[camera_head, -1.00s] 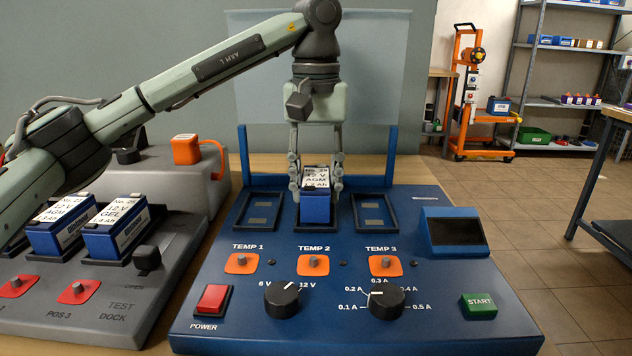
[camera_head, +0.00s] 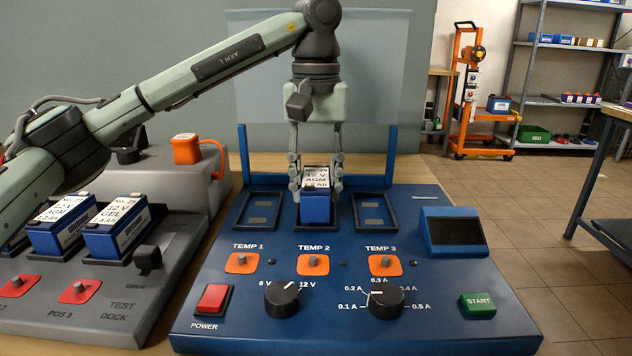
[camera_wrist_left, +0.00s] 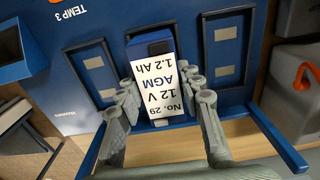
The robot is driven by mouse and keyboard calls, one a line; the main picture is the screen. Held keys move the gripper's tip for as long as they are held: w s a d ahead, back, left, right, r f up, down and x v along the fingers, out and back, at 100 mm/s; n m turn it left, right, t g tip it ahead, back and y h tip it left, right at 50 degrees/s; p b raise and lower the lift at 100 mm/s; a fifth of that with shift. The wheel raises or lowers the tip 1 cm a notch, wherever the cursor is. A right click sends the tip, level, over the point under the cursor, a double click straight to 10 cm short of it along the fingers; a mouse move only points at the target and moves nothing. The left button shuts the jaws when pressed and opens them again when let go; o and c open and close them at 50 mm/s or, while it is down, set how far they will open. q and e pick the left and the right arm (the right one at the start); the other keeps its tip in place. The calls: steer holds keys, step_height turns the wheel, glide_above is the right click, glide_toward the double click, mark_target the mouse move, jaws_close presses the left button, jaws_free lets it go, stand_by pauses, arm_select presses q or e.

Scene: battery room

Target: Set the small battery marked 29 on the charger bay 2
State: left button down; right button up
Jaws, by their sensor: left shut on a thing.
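The small battery marked No. 29, 12 V AGM 1.2 Ah (camera_head: 314,208), is blue with a white label and stands upright in the middle bay, behind TEMP 2, of the blue charger (camera_head: 340,265). It also shows in the left wrist view (camera_wrist_left: 155,88). My left gripper (camera_head: 316,188) reaches down from above and is shut on the battery's two sides; its fingers also show in the left wrist view (camera_wrist_left: 165,100). The bays left (camera_head: 260,211) and right (camera_head: 374,212) of it are empty. The battery's underside is hidden, so I cannot tell whether it touches the bay floor. My right gripper does not show.
A grey test dock (camera_head: 125,295) with several batteries, one marked No. 28 (camera_head: 117,230), stands left of the charger. Upright blue posts (camera_head: 390,155) rise at the charger's back corners. An orange trolley (camera_head: 468,95) and shelves stand far right.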

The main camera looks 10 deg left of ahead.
mark_target(316, 177)
arm_select(q)
steer(key=shift+r, duration=0.1)
stand_by(0.6)
steer(key=shift+f, duration=0.6)
steer(key=c, duration=1.3)
jaws_free()
step_height(316, 177, up, 3)
steer(key=shift+r+p, duration=0.1)
steer(key=shift+p, duration=1)
steer(key=shift+r+p, duration=0.3)
steer(key=shift+r, duration=3.6)
